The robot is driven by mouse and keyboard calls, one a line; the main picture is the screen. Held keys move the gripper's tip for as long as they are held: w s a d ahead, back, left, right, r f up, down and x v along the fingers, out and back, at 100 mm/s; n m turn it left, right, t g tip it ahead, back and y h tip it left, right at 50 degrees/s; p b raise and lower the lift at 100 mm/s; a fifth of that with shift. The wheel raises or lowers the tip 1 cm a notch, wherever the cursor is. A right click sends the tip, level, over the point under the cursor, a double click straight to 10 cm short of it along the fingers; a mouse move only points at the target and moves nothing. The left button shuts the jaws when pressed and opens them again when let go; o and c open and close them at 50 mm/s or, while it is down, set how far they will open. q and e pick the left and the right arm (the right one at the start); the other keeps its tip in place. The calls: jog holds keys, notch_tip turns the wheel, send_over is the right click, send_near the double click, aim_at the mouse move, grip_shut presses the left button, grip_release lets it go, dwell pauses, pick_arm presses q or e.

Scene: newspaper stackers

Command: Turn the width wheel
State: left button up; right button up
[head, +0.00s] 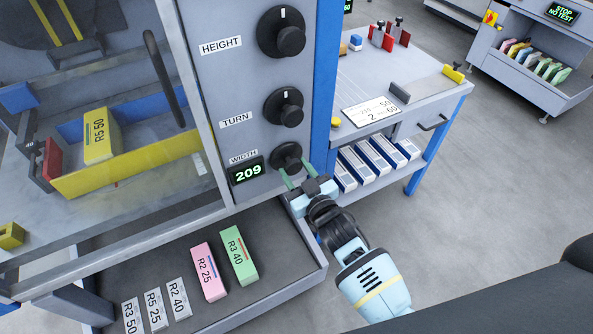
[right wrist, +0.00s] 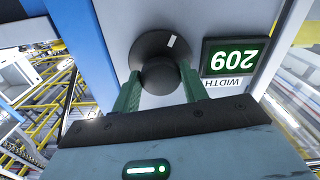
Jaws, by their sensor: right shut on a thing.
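The black width wheel (head: 287,158) is the lowest of three knobs on the grey machine panel, beside the WIDTH label. It also shows in the right wrist view (right wrist: 158,50), with a white mark at its upper right. The display (head: 248,171) beside it reads 209 in green. My right gripper (head: 299,175) has its green fingers on either side of the wheel's hub. In the right wrist view the right gripper (right wrist: 159,90) is shut on that hub. My left gripper is not in view.
The HEIGHT knob (head: 282,32) and TURN knob (head: 284,107) sit above. An open drawer (head: 290,250) below holds pink, green and white labelled pieces. A side table (head: 440,90) with a card and small tools stands to the right.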

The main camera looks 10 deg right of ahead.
jog(key=shift+n, duration=0.6)
jog(key=o, duration=0.9)
jog(key=shift+o, duration=0.2)
jog(key=shift+s, duration=0.1)
jog(key=v, duration=0.7)
jog(key=shift+s+d, duration=0.15)
jog(key=shift+s, duration=0.15)
